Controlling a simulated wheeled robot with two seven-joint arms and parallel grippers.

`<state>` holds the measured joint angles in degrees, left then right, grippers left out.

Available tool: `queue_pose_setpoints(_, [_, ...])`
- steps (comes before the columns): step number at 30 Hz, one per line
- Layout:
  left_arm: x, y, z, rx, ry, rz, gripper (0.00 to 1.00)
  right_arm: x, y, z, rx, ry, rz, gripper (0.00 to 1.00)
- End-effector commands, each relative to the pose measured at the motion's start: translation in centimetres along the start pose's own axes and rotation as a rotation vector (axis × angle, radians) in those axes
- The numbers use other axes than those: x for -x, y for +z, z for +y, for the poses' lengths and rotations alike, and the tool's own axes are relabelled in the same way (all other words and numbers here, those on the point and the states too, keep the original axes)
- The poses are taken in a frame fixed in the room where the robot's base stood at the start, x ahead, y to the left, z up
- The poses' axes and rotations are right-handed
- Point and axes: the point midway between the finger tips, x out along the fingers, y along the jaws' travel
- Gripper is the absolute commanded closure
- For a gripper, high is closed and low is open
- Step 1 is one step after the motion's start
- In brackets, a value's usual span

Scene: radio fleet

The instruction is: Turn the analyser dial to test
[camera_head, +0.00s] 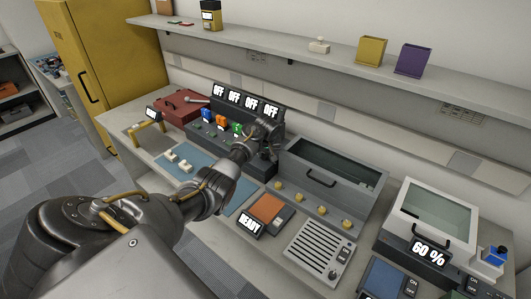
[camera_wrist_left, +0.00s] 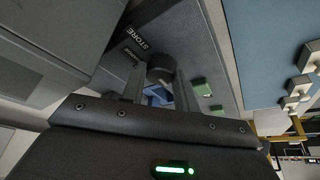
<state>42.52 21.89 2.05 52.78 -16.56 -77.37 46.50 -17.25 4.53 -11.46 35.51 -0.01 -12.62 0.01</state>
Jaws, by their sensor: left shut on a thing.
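My left gripper (camera_head: 267,138) reaches over the right end of a dark unit (camera_head: 247,101) with several displays reading OFF. In the left wrist view, a dark round knob (camera_wrist_left: 160,68), which looks like the dial, sits between the two fingers (camera_wrist_left: 160,82), and the gripper is shut on it. A white STORE label (camera_wrist_left: 136,38) is on the dark panel beside the knob. The knob's pointer and any TEST label cannot be made out. In the head view the gripper hides the knob. My right gripper is not in view.
Blue, orange and green blocks (camera_head: 222,124) stand along the dark unit. A blue mat (camera_head: 205,165) with white pieces lies in front. A grey bin (camera_head: 330,180), a READY device (camera_head: 250,224) and a 60 % box (camera_head: 430,250) are to the right. A shelf (camera_head: 300,50) runs above.

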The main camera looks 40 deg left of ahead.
Motion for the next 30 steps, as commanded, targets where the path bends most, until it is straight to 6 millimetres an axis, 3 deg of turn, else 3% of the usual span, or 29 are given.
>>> queue_pose_setpoints(15, [0.3, -0.2, -0.3, -0.350, 0.147, -0.001, 0.92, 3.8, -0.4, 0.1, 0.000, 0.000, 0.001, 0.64])
queue_pose_setpoints(30, [0.0, -0.2, -0.4, -0.635, 0.264, 0.001, 0.92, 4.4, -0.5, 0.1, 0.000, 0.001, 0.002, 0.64])
